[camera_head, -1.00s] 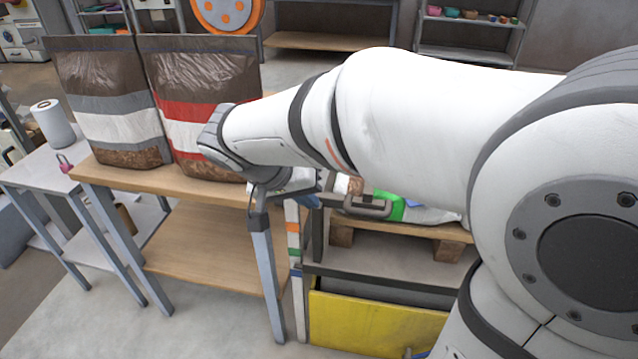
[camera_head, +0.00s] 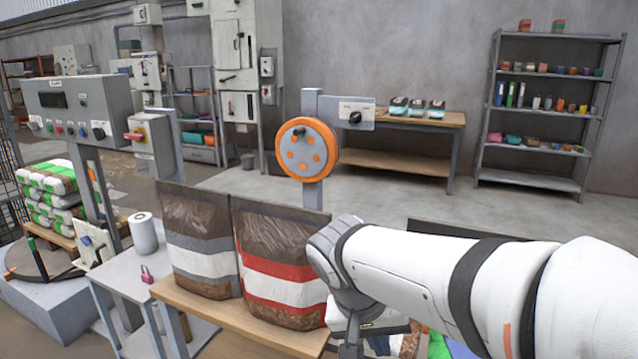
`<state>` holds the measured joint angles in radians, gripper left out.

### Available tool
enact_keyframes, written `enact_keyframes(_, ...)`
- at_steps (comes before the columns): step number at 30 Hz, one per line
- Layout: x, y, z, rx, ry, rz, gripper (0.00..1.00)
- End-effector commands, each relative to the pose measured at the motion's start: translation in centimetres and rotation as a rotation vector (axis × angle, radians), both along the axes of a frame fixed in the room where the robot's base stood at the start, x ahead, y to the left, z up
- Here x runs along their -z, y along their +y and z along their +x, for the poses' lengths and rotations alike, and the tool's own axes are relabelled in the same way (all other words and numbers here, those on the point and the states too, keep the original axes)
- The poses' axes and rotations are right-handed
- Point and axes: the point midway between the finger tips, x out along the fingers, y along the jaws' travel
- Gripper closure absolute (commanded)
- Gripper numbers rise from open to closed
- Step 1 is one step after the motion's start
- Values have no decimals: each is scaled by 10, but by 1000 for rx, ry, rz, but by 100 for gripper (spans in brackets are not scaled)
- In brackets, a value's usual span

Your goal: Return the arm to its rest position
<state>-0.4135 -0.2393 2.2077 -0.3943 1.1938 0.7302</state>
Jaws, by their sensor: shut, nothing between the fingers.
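My white arm (camera_head: 430,275) reaches in from the right edge of the picture and runs leftward to its grey wrist joint (camera_head: 335,250). My gripper (camera_head: 395,325) hangs below the wrist near the bottom edge, partly hidden by the wrist. It is shut and holds nothing. It is just right of the wooden-topped table (camera_head: 240,325). Two filled bags stand upright on that table: one with grey and white bands (camera_head: 200,255), one with red and white bands (camera_head: 280,270). The wrist overlaps the right edge of the red-banded bag in this view; I cannot tell whether they touch.
An orange wheel (camera_head: 307,150) on a post stands behind the bags. A small grey table (camera_head: 120,275) at left holds a white cylinder (camera_head: 143,235) and a pink padlock (camera_head: 147,274). A control panel (camera_head: 80,110) stands far left. Open floor (camera_head: 400,195) lies behind.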

Motion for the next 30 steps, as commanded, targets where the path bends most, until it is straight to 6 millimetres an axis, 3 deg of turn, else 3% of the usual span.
enact_keyframes(1, -29, -9, -7, -8, 13, 31, 100)
enact_keyframes(13, -107, -46, -50, -156, 3, 251, 100)
enact_keyframes(18, -120, -52, -58, -189, -28, 287, 100)
enact_keyframes(30, -121, -54, -60, -199, -38, 295, 100)
